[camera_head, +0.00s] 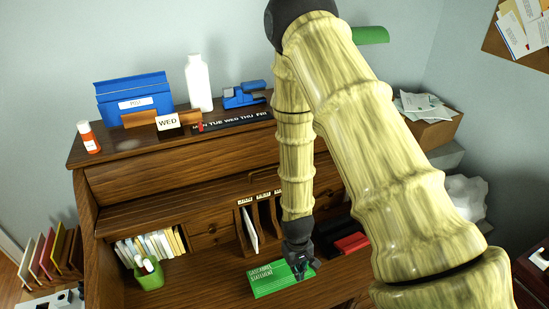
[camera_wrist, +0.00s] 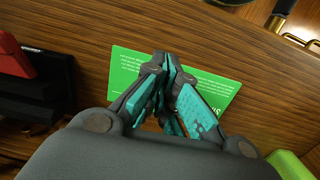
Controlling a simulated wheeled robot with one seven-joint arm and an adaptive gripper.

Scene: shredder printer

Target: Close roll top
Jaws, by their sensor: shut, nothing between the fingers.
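The wooden roll-top desk (camera_head: 110,203) is open at the front. Its inside shows small drawers, upright slots and a work surface (camera_wrist: 95,25). A wooden panel (camera_head: 150,181) runs across above the opening; I cannot make out separate slats of the roll top. My gripper (camera_head: 300,270) is low over the work surface, above a green statement card (camera_head: 265,280). In the wrist view my gripper (camera_wrist: 165,62) has its fingers together and empty, over the green card (camera_wrist: 125,62). I cannot tell whether the fingertips touch the card. A brass handle (camera_wrist: 279,22) shows at the top right there.
A green pen cup (camera_head: 150,276) stands left on the work surface. A red object (camera_head: 351,243) on black trays (camera_wrist: 45,95) lies right of the gripper in the head view. A blue box (camera_head: 133,102), white bottle (camera_head: 198,82) and orange bottle (camera_head: 89,138) stand on top.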

